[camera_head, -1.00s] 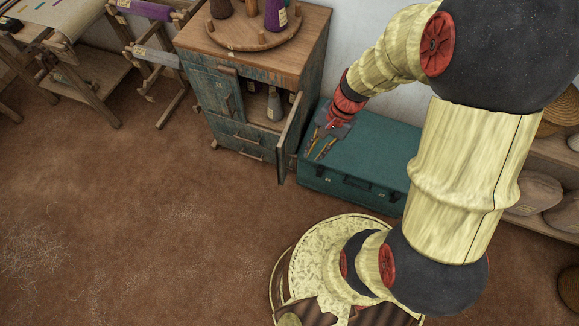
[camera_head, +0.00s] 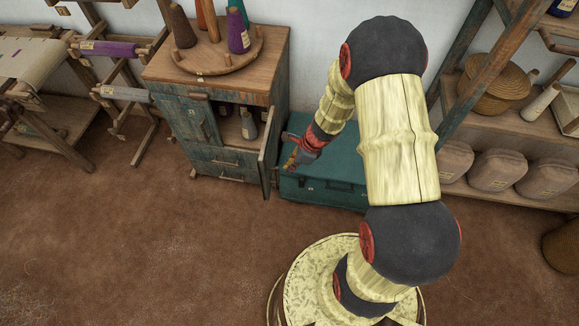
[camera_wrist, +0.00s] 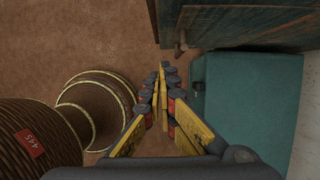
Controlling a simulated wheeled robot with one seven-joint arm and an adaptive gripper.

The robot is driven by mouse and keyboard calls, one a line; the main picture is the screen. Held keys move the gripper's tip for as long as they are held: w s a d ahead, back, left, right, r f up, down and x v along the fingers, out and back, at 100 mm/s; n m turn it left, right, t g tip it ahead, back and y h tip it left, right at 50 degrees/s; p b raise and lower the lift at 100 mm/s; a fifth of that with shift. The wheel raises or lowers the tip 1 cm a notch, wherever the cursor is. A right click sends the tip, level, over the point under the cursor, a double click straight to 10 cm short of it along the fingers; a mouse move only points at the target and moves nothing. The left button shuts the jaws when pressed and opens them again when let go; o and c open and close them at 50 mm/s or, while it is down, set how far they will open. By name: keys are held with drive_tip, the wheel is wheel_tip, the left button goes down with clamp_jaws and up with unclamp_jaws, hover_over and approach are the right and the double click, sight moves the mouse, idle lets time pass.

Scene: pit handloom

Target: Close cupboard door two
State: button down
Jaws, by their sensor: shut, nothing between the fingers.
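The cupboard (camera_head: 185,130) is weathered blue-green wood with a brown top. Its right-hand door (camera_head: 269,150) stands wide open, swung out toward the room, and bottles (camera_head: 249,124) show inside. No number is readable on this door. The left door (camera_head: 189,118) is shut. My gripper (camera_head: 291,161) is shut and empty, just right of the open door and above the front of the teal chest. In the wrist view the shut fingertips (camera_wrist: 162,68) point toward a blue-green panel (camera_wrist: 240,28) with a small knob, seemingly the door. I cannot tell if they touch it.
The teal chest (camera_head: 325,185) stands close to the cupboard's right side, under my gripper. A round wooden tray (camera_head: 212,58) with cones sits on the cupboard top. Shelves with sacks (camera_head: 500,170) are at the right. The floor before the cupboard is clear.

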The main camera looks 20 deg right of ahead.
drive_tip(key=w+a+f+b, duration=0.2)
drive_tip(key=w+a+f, duration=0.1)
drive_tip(key=a+f, duration=0.2)
drive_tip(key=shift+w+a+f+b, duration=0.25)
drive_tip(key=shift+f+b, duration=0.15)
drive_tip(key=shift+f, duration=0.1)
